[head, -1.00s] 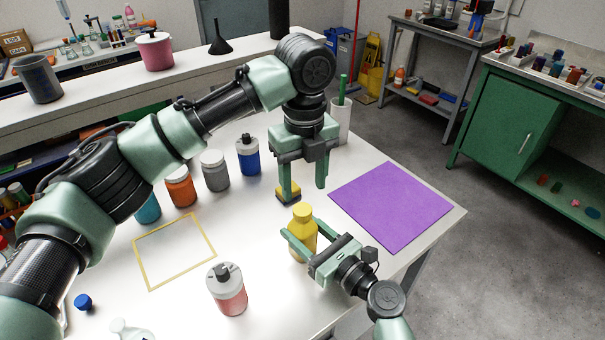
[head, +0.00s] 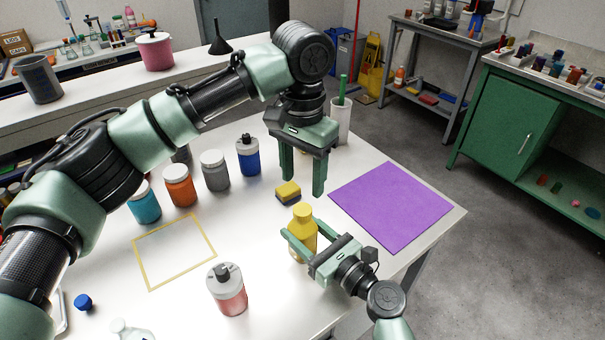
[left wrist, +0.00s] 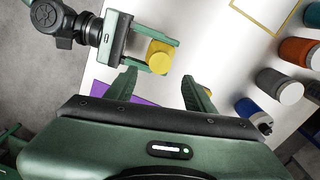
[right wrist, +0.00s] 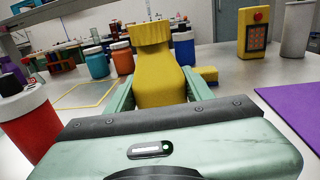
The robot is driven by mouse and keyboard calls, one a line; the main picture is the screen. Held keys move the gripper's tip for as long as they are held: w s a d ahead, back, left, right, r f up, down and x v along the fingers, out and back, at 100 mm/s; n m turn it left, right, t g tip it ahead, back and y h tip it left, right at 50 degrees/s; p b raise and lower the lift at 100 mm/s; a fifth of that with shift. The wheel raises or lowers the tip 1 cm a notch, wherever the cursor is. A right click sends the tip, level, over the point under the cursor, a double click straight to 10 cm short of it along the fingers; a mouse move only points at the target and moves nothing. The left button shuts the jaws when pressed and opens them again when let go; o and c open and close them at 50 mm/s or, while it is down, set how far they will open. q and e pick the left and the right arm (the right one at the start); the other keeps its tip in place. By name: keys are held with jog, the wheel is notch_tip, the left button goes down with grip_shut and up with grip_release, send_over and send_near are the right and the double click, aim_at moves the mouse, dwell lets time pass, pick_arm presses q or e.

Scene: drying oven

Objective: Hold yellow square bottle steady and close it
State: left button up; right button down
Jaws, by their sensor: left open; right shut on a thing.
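The yellow square bottle (head: 301,246) stands upright near the table's right front, with a wide yellow cap (right wrist: 149,33) on its neck. I cannot tell how tightly the cap sits. My right gripper (head: 299,233) is shut around the bottle's body, with one finger on each side. In the right wrist view the bottle (right wrist: 160,80) stands between the fingers. My left gripper (head: 303,188) is open and empty, pointing down above and behind the bottle. In the left wrist view the cap (left wrist: 160,57) is just beyond the open fingers (left wrist: 160,80), apart from them.
A yellow and dark sponge (head: 288,191) lies behind the bottle. A purple mat (head: 391,206) lies to the right. A red bottle with a dark top (head: 227,290) stands front left, near a yellow-framed square (head: 174,251). Blue, grey, orange and teal bottles line the back. A blue cap (head: 83,302) lies front left.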

aim_at(303, 209)
pick_arm(q)
jog(key=shift+n, duration=0.7)
jog(key=shift+f, duration=4)
grip_shut()
